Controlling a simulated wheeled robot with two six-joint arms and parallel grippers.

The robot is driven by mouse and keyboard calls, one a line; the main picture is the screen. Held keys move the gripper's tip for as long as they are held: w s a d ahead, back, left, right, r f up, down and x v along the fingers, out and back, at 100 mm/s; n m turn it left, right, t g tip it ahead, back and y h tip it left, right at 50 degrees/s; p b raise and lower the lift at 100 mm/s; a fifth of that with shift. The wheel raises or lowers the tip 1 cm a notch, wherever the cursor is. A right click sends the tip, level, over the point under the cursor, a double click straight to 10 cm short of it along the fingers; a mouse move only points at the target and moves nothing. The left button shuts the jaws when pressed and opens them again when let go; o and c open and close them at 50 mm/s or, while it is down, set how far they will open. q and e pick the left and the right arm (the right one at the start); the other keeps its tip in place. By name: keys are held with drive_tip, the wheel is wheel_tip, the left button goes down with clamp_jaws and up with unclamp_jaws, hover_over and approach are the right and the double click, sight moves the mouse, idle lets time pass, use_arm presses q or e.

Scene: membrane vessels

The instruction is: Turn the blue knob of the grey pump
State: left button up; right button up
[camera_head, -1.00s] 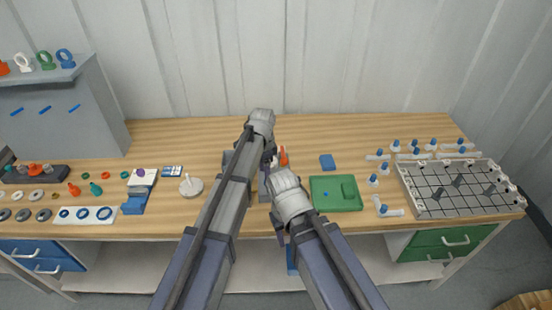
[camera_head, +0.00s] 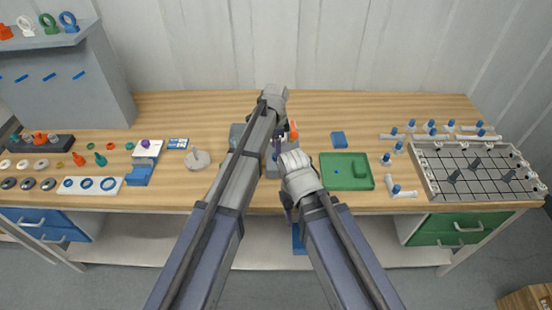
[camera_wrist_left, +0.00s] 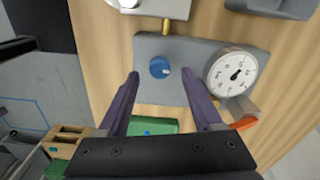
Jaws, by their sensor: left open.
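The grey pump (camera_wrist_left: 178,92) is a flat grey block on the table, with a round blue knob (camera_wrist_left: 160,67) and a white dial gauge (camera_wrist_left: 231,74) beside it. In the head view, only part of the pump (camera_head: 272,169) shows between my arms. My left gripper (camera_wrist_left: 161,76) is open over the pump; its two purple fingertips lie either side of the knob, and I cannot tell whether they touch it. In the head view my left gripper (camera_head: 276,150) is mostly hidden by the arm. My right gripper's jaws are hidden behind its arm.
A grey block (camera_head: 237,135) stands to the left. A gridded rack (camera_head: 432,185) is at the right. My right arm is close to the pump's front.

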use_arm(q)
wheel_tip(320, 180, down, 3)
drive_tip(key=shift+r+b, duration=0.2)
drive_tip(key=shift+b, duration=0.65)
use_arm(e)
wheel_tip(320, 180, down, 3)
drive_tip(key=shift+r, duration=0.2)
use_arm(q)
clamp_jaws()
